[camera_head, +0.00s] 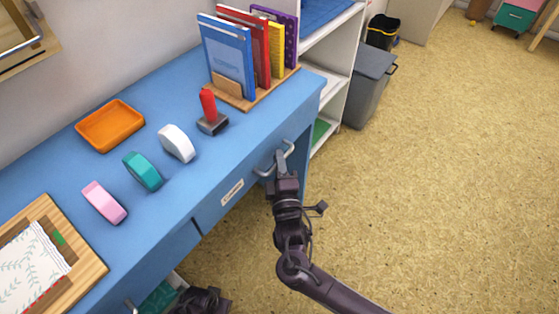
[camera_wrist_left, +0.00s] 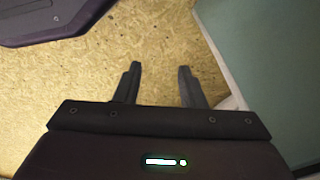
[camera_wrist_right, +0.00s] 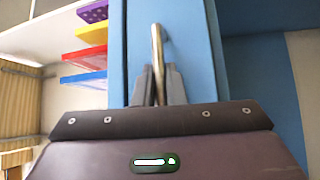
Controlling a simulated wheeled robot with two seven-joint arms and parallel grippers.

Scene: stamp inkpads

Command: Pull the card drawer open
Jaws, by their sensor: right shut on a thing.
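The card drawer (camera_head: 207,214) has a blue front with a white label (camera_head: 232,192) and sits under the blue desktop. Its front looks about flush with the desk. My right gripper (camera_head: 279,160) is shut on the drawer's metal handle (camera_head: 289,149). In the right wrist view the handle (camera_wrist_right: 157,45) stands between the right gripper's fingers (camera_wrist_right: 159,72), against the blue front. My left gripper (camera_wrist_left: 158,68) is open and empty over the floor. In the head view only part of the left arm shows, low beside the desk.
On the blue desk (camera_head: 175,205) stand a red-handled stamp (camera_head: 209,105), an orange tray (camera_head: 110,125), pink, teal and white round pads, a wooden tray and a book rack. A grey bin (camera_head: 371,85) stands beyond the shelf. The floor (camera_head: 440,170) right of the desk is clear.

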